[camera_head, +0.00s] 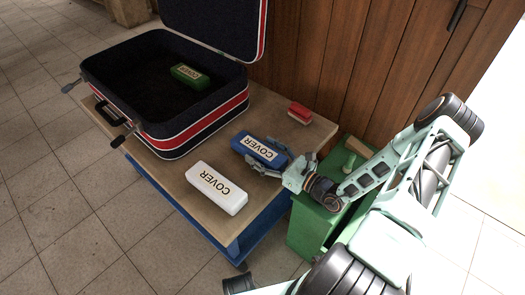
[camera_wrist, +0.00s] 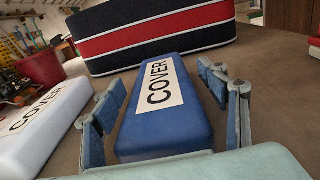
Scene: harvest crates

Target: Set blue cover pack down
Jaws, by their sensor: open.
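The blue cover pack (camera_head: 258,149) lies flat on the tan table top, label up, in front of the suitcase. In the wrist view the blue cover pack (camera_wrist: 155,132) lies between the two fingers of my gripper (camera_wrist: 165,105), with a visible gap on the right side and a narrower one on the left. My gripper (camera_head: 265,164) is open around the near end of the pack and low at the table. Its far finger is partly hidden by the pack in the head view.
A white cover pack (camera_head: 217,188) lies left of the blue one. The open suitcase (camera_head: 200,131) holds a green cover pack (camera_head: 189,75). A red-and-white block (camera_head: 300,112) lies near the table's back right corner. A green cabinet (camera_head: 308,226) stands at the right; a brown wall is behind.

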